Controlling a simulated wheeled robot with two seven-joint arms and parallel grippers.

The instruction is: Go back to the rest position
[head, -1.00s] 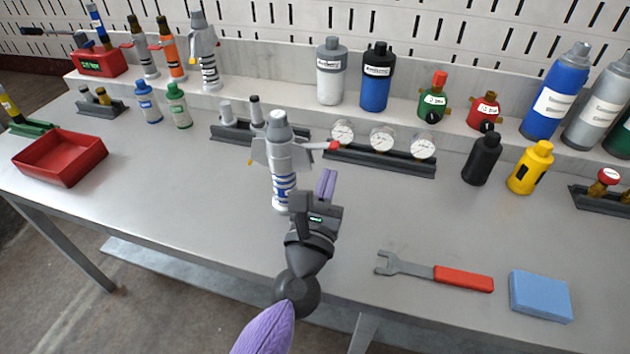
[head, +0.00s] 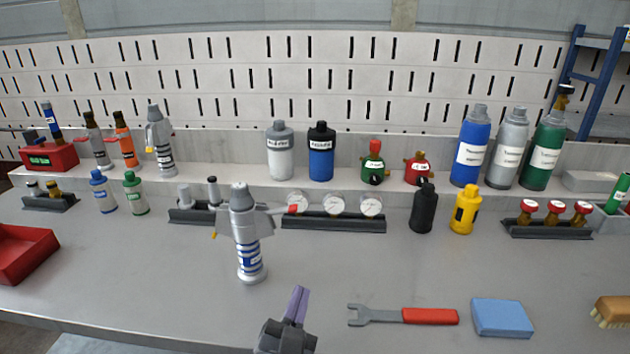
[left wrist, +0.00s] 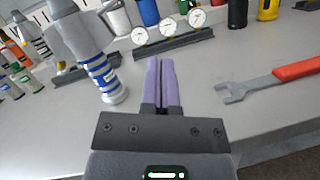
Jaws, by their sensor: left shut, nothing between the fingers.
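My left gripper (head: 297,304) is low in the head view, over the front part of the workbench. Its purple fingers are together and hold nothing; they also show in the left wrist view (left wrist: 161,82). A grey torch-like tool with blue bands (head: 248,235) stands upright on the bench, to the left of and beyond the gripper. It shows at the left in the left wrist view (left wrist: 88,60), apart from the fingers. My right gripper is in neither view.
A wrench with a red handle (head: 405,315) and a blue sponge (head: 502,317) lie right of the gripper. A gauge rack (head: 335,221) stands behind. A red tray (head: 22,254) is at the left edge. Bottles and cylinders line the back. The front middle is mostly clear.

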